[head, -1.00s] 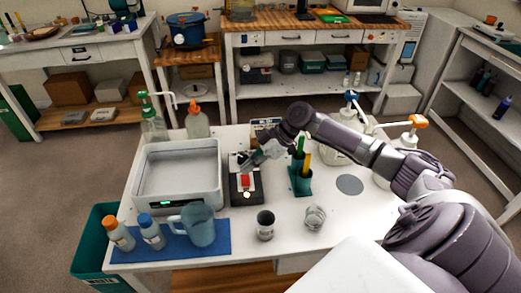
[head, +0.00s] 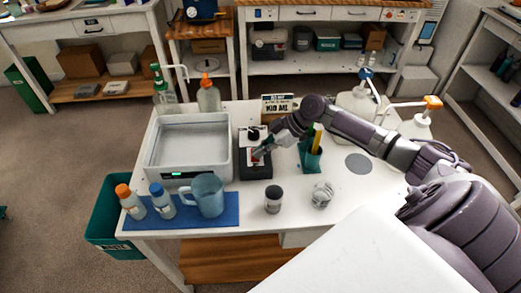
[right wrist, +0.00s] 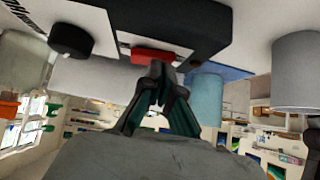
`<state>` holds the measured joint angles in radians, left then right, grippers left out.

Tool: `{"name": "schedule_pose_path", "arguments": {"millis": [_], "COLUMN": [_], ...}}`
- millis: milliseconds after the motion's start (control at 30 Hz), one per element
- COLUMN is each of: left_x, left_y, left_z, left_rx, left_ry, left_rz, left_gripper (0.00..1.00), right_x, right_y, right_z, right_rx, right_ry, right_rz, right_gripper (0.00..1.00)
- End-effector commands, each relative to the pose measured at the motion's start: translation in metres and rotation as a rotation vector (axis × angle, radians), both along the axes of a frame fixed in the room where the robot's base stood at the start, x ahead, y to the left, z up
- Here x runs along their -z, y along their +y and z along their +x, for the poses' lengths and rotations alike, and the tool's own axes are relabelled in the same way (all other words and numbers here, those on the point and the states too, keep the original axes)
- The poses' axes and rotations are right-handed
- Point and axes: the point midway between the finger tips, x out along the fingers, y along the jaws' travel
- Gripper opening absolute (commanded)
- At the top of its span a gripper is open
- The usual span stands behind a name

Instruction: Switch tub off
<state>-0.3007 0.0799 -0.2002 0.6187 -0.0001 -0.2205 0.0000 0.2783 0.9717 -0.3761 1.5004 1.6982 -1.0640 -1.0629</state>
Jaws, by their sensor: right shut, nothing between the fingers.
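The white tub (head: 187,150) stands at the left of the table, with a small green display lit on its front. Right of it is a black control box (head: 255,172) with a pale top plate. In the right wrist view the box (right wrist: 205,22) carries a red switch (right wrist: 155,56) and a black knob (right wrist: 70,38). My right gripper (head: 262,151) is shut and empty over the box. In the right wrist view its fingertips (right wrist: 161,72) are at the red switch; I cannot tell whether they touch it. My left gripper is not in view.
Two bottles and a blue jug (head: 207,196) stand on a blue mat in front of the tub. A dark-topped jar (head: 273,201) and a glass jar (head: 321,196) stand at the front.

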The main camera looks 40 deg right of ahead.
Motion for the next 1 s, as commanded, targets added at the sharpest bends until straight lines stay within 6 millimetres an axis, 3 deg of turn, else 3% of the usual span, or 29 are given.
{"name": "schedule_pose_path", "arguments": {"millis": [767, 1000], "left_x": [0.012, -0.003], "left_y": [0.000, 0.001], "left_z": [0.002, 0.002], "left_rx": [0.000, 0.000], "left_ry": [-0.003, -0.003], "left_rz": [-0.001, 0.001], "left_gripper": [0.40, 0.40], "right_x": [0.004, -0.015], "right_y": [-0.009, -0.001], "right_z": [0.011, 0.013], "right_rx": [0.000, -0.002], "right_ry": [0.013, 0.009], "right_rz": [-0.006, -0.004], "right_gripper": [0.00, 0.00]}}
